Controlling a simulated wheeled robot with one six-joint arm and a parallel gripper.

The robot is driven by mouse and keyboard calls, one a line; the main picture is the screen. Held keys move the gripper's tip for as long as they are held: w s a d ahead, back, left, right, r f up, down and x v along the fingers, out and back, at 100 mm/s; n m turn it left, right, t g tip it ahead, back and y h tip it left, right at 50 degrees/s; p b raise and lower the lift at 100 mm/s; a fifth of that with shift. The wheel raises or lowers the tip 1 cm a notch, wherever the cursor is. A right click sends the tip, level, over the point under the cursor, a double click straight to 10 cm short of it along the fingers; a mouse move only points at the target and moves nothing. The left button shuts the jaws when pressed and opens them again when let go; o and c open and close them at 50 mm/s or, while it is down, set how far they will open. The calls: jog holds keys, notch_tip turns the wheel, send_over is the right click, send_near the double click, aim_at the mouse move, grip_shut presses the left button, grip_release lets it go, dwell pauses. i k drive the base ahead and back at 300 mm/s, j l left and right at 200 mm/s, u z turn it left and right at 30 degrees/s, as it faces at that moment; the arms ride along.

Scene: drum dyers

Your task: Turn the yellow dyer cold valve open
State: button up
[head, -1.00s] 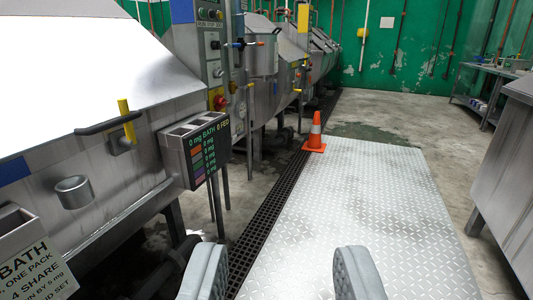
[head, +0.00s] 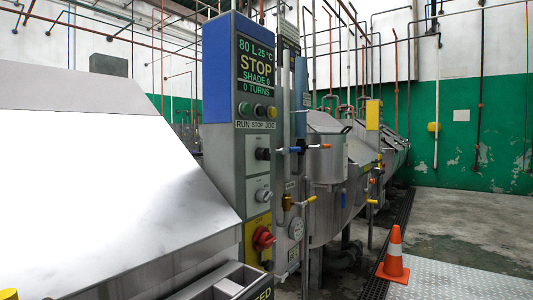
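A dyer with a yellow panel (head: 374,115) stands beyond the near dyer, along the row. The near dyer has a blue control panel (head: 217,70) with a screen reading "STOP". My gripper is out of view.
The large steel body of the near dyer (head: 110,190) fills the left. An orange and white cone (head: 394,256) stands at the lower right, by the floor grating (head: 398,225) and metal plate (head: 455,280). Concrete floor beyond is mostly clear.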

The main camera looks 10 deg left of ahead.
aim_at(294, 149)
jog(key=i+l+u, duration=0.15)
jog(key=i, duration=0.45)
jog(key=i+l+u, duration=0.1)
jog(key=i+l, duration=0.3)
jog(key=i, duration=0.2)
jog(key=i+l+u, duration=0.15)
jog(key=i+l, duration=0.2)
jog(key=i, duration=0.25)
jog(key=i+l+u, duration=0.1)
jog(key=i+l, duration=0.3)
jog(key=i, duration=0.15)
jog(key=k+l+u, duration=0.35)
jog(key=l, duration=0.25)
jog(key=k+l, duration=0.05)
jog(key=k, duration=0.05)
